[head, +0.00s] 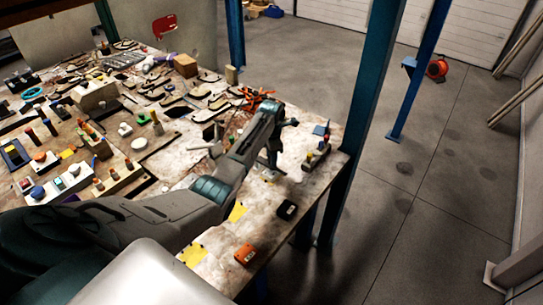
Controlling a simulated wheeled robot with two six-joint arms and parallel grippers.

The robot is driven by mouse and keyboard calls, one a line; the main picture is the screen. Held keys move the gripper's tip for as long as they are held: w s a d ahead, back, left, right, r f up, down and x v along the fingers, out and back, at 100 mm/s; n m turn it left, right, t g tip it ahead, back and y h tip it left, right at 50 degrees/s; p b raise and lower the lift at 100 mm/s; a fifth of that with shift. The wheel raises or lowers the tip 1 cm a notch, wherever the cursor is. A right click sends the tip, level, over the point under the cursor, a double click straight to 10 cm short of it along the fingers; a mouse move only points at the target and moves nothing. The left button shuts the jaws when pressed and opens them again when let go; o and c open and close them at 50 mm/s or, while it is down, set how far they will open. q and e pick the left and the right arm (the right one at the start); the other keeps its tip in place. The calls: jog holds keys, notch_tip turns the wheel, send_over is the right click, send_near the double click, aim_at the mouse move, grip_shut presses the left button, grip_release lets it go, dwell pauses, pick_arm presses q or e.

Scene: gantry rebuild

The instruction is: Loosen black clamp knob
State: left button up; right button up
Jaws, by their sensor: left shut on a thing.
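My left arm reaches in from the lower left across the workbench (222,262). My left gripper (271,166) points down near the bench's right part, with its fingers closed. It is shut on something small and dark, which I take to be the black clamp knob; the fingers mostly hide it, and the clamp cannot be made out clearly. My right gripper is not in view.
A small block with coloured knobs (316,157) stands just right of the gripper, near the bench edge. Tools crowd the bench's left and back. A blue post (362,120) rises beside the right edge.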

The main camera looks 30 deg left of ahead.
pick_arm(q)
jog(key=shift+f, duration=0.1)
jog(key=o, duration=0.8)
notch_tip(320, 180, up, 11)
jog(key=b, duration=0.3)
jog(key=shift+f+b, duration=0.1)
jog(key=shift+b, duration=0.3)
jog(key=shift+f, duration=0.1)
